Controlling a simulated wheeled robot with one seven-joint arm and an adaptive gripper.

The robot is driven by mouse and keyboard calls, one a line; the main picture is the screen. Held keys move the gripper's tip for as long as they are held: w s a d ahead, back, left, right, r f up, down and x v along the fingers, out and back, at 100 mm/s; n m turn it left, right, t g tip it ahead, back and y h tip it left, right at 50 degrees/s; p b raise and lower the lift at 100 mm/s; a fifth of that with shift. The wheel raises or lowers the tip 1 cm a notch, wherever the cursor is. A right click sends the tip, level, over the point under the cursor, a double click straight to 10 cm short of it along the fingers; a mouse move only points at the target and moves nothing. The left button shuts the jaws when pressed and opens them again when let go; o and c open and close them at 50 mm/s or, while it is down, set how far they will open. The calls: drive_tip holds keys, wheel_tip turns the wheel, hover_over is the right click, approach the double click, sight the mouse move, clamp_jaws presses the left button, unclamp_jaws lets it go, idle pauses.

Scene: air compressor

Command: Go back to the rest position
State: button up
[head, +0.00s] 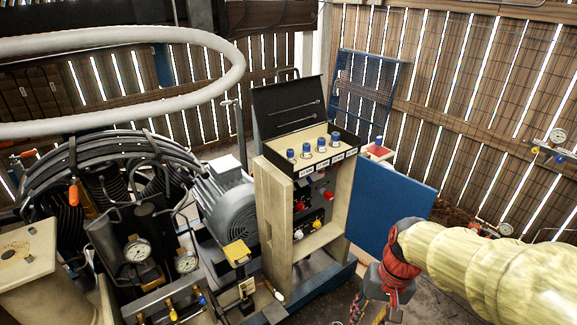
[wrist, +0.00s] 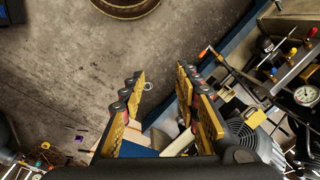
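My gripper (wrist: 162,80) points down at the floor in the wrist view. Its two yellow and black fingers stand apart, with only bare floor and a small ring showing between their tips, so it is open and empty. In the head view my arm reaches in from the right in a pale yellow cover. The gripper end is low at the right of the compressor, partly cut off by the bottom edge, and its fingers are hard to make out there. It appears apart from the blue panel (head: 391,200) behind it.
The compressor's grey motor (head: 228,205) and gauges (head: 137,250) fill the left. A wooden cabinet (head: 275,225) with an open black-lidded box (head: 288,105) stands in the middle. A slatted wall (head: 480,70) closes the back right. Open floor (wrist: 60,70) shows in the wrist view.

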drive_tip(key=s+r+n+t+p, duration=0.1)
drive_tip(key=s+r, duration=0.3)
drive_tip(key=r, duration=0.4)
drive_tip(key=s+r+n+t+h+p, duration=0.1)
drive_tip(key=s+r+t, duration=0.3)
drive_tip(key=r, duration=0.4)
drive_tip(key=shift+s+d+t+h, duration=0.15)
drive_tip(key=shift+d+t+h, duration=0.15)
drive_tip(key=shift+d, duration=0.1)
idle(2.2)
